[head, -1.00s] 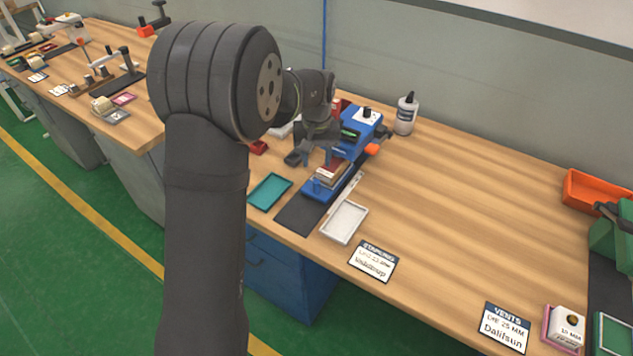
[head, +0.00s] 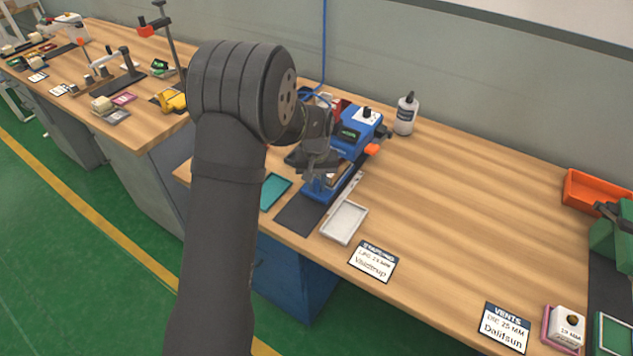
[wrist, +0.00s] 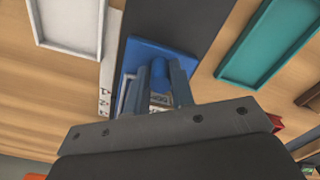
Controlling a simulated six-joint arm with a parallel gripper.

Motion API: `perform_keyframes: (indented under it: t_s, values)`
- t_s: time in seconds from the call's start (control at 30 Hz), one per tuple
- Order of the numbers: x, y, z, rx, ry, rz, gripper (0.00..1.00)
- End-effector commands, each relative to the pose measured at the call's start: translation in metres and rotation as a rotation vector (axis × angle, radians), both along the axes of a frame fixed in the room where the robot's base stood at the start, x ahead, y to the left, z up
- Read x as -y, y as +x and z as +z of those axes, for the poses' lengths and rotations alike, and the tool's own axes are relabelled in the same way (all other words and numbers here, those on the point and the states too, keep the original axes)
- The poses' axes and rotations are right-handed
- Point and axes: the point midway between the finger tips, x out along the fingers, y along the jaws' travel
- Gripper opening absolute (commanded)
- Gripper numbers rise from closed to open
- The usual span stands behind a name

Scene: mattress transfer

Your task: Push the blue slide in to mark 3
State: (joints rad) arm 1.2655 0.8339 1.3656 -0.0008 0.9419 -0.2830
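The blue slide (wrist: 176,46) shows in the wrist view as a flat blue plate with a raised blue knob (wrist: 161,68). In the head view, the near blue part (head: 315,190) of the fixture shows just below my gripper (head: 318,178). In the wrist view, my gripper (wrist: 161,86) has its two fingers apart, one on each side of the knob. I cannot tell whether they touch it. A pale scale strip (wrist: 107,75) with small marks runs along the left of the slide. Its numbers are too small to read surely, and my gripper hides part of the fixture.
A white tray (head: 329,222) lies right of the dark mat (head: 294,217), and a teal tray (head: 268,195) lies left of it. A white bottle (head: 406,113) stands behind right. The tabletop to the right is mostly clear.

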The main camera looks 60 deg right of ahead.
Motion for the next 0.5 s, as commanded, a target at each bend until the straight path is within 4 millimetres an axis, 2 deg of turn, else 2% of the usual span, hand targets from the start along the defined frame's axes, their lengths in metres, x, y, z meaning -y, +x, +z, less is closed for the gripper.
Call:
perform_keyframes:
  t_s: [0.03,0.1,0.27,0.5]
  values:
    - [0.000,0.000,0.000,0.000,0.000,0.000,0.12]
    - [0.000,0.000,0.000,0.000,0.000,0.000,0.00]
    - [0.001,0.000,0.000,0.000,0.000,0.000,0.00]
    - [0.025,0.000,0.000,0.001,-0.001,0.000,0.00]
